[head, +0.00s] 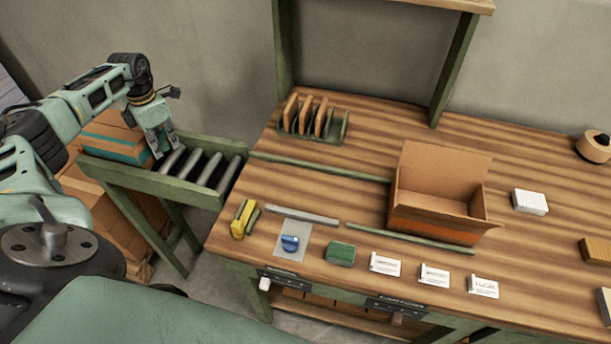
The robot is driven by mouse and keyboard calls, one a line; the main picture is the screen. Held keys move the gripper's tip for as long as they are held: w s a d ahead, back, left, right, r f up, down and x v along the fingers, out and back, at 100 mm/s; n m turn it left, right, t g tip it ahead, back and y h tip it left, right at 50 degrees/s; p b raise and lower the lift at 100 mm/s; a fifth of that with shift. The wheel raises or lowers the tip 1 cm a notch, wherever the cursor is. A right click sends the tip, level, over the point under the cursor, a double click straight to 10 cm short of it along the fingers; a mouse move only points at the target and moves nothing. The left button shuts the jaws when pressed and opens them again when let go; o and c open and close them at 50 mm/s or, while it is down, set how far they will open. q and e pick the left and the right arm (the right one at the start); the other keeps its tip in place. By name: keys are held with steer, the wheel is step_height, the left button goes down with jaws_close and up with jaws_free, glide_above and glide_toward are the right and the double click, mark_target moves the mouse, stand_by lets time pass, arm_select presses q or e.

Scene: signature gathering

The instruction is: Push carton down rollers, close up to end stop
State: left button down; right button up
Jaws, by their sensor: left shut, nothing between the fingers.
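A brown carton with a teal band (113,141) sits at the left end of the short roller conveyor (205,168). My left gripper (162,148) is shut and empty, pointing down at the carton's right side, over the rollers. I cannot tell whether its fingers touch the carton. Bare grey rollers show to the right of the gripper, toward the bench. My arm hides part of the carton's left side, and I cannot make out an end stop there. My right gripper is not in view.
More cartons (105,210) are stacked on a pallet below the conveyor. The rollers nearest the bench are clear.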

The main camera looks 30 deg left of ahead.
arm_select(q)
step_height(320, 180, up, 12)
steer(key=p, duration=0.9)
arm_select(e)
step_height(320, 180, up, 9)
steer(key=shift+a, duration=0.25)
arm_select(q)
steer(key=shift+f, duration=0.1)
